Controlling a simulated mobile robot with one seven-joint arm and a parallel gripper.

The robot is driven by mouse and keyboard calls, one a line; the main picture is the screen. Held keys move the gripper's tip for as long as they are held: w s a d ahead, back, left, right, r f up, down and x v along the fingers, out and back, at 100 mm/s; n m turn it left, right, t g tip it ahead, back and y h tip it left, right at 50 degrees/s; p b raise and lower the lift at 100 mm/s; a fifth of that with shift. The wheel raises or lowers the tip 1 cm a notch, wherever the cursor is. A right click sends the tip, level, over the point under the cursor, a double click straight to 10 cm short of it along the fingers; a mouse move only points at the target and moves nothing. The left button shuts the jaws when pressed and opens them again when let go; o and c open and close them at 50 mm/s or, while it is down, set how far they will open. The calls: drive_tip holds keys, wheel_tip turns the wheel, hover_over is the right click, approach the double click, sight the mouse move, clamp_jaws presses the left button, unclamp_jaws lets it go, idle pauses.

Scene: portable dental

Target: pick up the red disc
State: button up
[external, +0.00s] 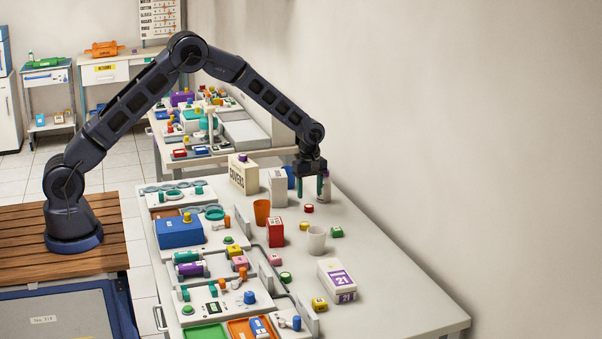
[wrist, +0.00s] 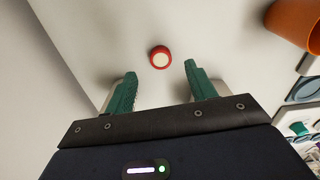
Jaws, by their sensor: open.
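The red disc (external: 308,208) is a small round piece lying on the pale table. In the wrist view the red disc (wrist: 160,57) has a red rim and a cream top, and nothing covers it. My gripper (external: 313,187) has green fingers pointing down above the table, near the disc. In the wrist view my gripper (wrist: 160,82) is open and empty. The disc shows just beyond the fingertips, roughly centred between them and apart from both.
An orange cup (external: 262,212) and a red box (external: 275,232) stand left of the disc. A white cup (external: 316,238) and a green piece (external: 336,232) lie nearer the front. The table's right side is clear, beside the wall.

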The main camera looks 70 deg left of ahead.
sight(309, 205)
drive_tip(key=shift+a+f, duration=0.15)
drive_tip(key=shift+f, duration=2.5)
drive_tip(key=shift+c, duration=0.3)
drive_tip(key=c, duration=1)
